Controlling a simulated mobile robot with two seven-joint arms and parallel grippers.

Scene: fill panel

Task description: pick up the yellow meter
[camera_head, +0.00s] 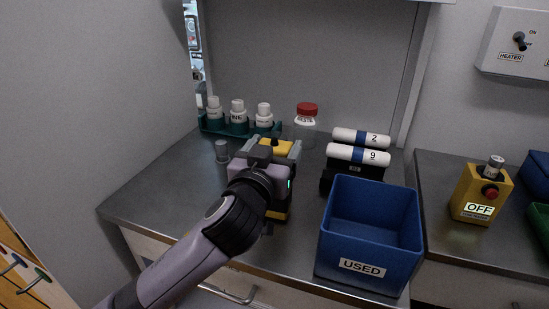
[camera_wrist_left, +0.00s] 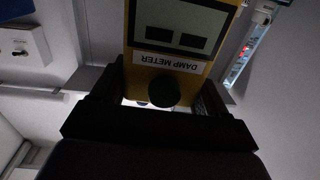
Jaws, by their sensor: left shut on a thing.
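The yellow meter (camera_head: 276,148) is at the middle of the steel counter, largely hidden behind my left gripper and wrist in the head view. In the left wrist view the meter (camera_wrist_left: 170,67) shows a dark-framed grey display, a "DAMP METER" label and a dark round knob. My left gripper (camera_head: 274,155) is shut on the meter, with a finger on each side of its body. I cannot tell whether the meter's base touches the counter. My right gripper is not in view.
A green rack (camera_head: 240,130) with white bottles and a red-lidded jar (camera_head: 306,125) stand behind. A small grey cylinder (camera_head: 222,151) is left. Right are white rolls (camera_head: 357,155) in a black holder and a blue "USED" bin (camera_head: 345,265). A yellow "OFF" box (camera_head: 466,200) stands further right.

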